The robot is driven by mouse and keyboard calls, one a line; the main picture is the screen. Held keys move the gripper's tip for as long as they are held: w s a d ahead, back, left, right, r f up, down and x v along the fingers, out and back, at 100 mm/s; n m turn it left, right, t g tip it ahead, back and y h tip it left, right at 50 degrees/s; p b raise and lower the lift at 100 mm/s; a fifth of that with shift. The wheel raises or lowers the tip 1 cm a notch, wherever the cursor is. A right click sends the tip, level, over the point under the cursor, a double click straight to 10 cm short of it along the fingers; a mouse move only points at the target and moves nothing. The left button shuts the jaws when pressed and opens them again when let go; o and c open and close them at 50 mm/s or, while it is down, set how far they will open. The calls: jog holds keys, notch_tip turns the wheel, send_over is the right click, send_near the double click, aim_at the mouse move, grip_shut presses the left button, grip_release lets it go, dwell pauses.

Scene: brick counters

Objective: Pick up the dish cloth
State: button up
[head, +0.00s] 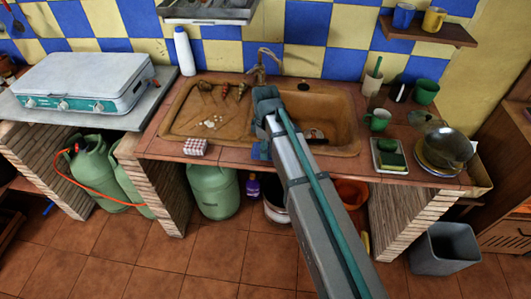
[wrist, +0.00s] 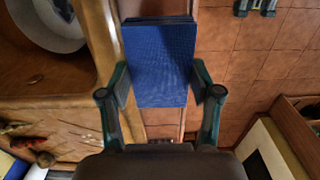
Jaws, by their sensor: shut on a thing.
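A blue folded cloth (wrist: 160,60), which I take as the dish cloth, lies between the two fingers of my gripper (wrist: 163,84) in the wrist view. The fingers are shut on its left and right sides. In the head view a small blue part of the cloth (head: 261,151) shows at the counter's front edge, beside my arm. My arm hides the fingers and most of the cloth there. I cannot tell whether the cloth still touches the counter.
The brown sink (head: 334,120) is behind my arm. A red-and-white checked item (head: 195,147) sits on the front edge at left. At right are a green mug (head: 377,120), a sponge tray (head: 389,166) and a metal bowl (head: 447,146). Floor is open in front.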

jog(key=s+d+r+b, duration=0.2)
jog(key=s+r+b, duration=0.2)
jog(key=s+r, duration=0.6)
jog(key=s, duration=0.3)
jog(key=shift+s+d+r, duration=0.2)
jog(key=shift+s+d, duration=0.15)
jog(key=shift+d, duration=0.05)
jog(key=o, duration=0.4)
jog(key=c, duration=0.4)
jog(key=shift+o, duration=0.2)
jog(key=shift+r, duration=0.1)
